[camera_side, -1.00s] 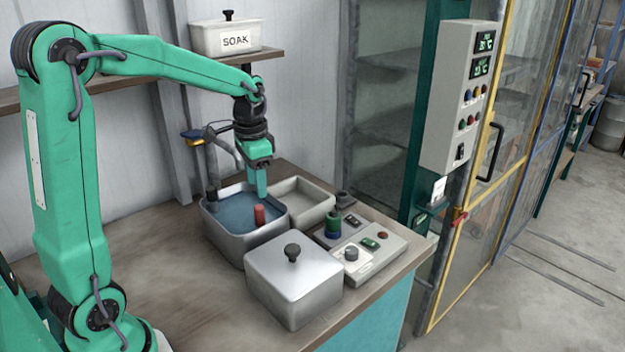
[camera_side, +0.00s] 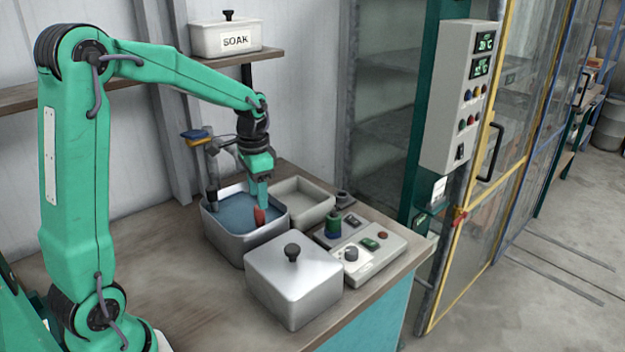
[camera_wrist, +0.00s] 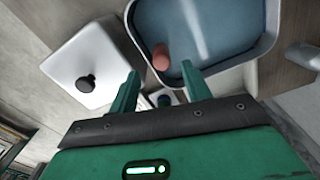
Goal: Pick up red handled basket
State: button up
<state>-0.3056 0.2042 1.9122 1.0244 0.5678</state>
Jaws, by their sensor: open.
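A red handle (camera_side: 259,216) stands up out of the blue liquid in a metal tank (camera_side: 222,240); the basket below it is hidden by the liquid. My gripper (camera_side: 261,205) is low over the tank, with its fingers right at the handle in the side view. In the wrist view the handle (camera_wrist: 161,57) shows ahead of and between my open, empty fingers (camera_wrist: 160,82). I cannot tell whether a finger touches it.
A lidded metal box (camera_side: 293,280) with a black knob stands in front of the tank. An empty pale tray (camera_side: 318,208) and a control panel (camera_side: 365,250) are to the right. A post with a blue-yellow top (camera_side: 195,136) rises behind the tank.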

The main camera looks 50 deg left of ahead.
jog(key=shift+a+f, duration=0.15)
jog(key=shift+f, duration=2.25)
grip_shut()
